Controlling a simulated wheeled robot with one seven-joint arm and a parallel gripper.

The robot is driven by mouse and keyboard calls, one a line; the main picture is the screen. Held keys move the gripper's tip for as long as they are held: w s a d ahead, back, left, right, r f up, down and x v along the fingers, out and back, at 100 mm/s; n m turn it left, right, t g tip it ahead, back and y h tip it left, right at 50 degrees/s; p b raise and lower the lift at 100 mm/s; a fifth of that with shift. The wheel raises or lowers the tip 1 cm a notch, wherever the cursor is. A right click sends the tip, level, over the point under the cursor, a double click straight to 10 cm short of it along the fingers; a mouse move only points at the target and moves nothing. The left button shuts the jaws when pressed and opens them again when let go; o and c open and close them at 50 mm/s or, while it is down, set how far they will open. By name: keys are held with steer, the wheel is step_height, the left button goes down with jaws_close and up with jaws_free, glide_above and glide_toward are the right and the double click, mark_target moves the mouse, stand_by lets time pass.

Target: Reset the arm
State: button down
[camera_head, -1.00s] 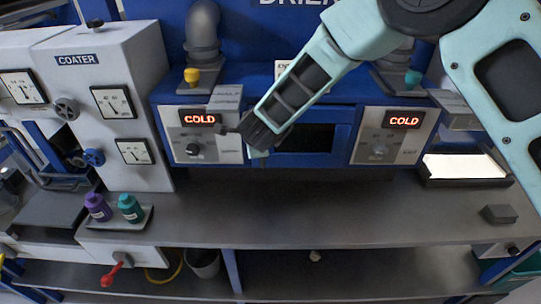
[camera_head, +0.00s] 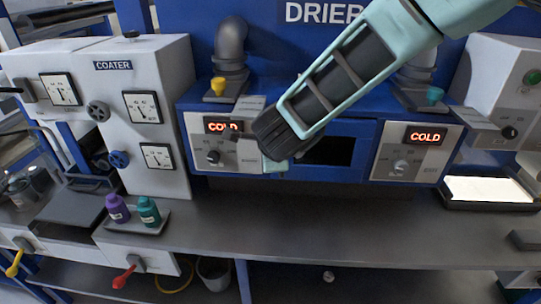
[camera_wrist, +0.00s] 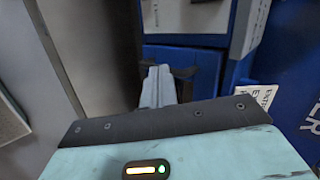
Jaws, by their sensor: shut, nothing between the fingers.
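My arm, pale teal and dark grey, comes in from the upper right of the head view. Its end is in front of the blue drier, beside the drier's left COLD panel (camera_head: 213,145). In the wrist view my gripper (camera_wrist: 158,72) shows as two pale fingers held together, with nothing between them. Blue panels and a grey control face lie beyond the fingers. In the head view the fingers are small and hard to make out against the panel.
The white coater (camera_head: 140,100) with gauges and knobs stands at left. A purple bottle (camera_head: 117,209) and a teal bottle (camera_head: 148,212) stand on a small tray on the grey bench (camera_head: 320,235). A lit white tray (camera_head: 490,190) is at right. The bench middle is clear.

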steer(key=s+d+n+g+y+b, duration=0.3)
steer(key=s+n+g+y+b, duration=0.15)
steer(key=s+n, duration=1.1)
steer(key=s+d+f+n+g+h+b, duration=0.3)
steer(key=s+d+n+h, duration=0.3)
steer(key=s+d, duration=0.9)
steer(key=shift+s+d+f+n+g, duration=0.35)
steer(key=shift+d+f+n+g, duration=0.25)
steer(key=shift+d+n+g, duration=0.25)
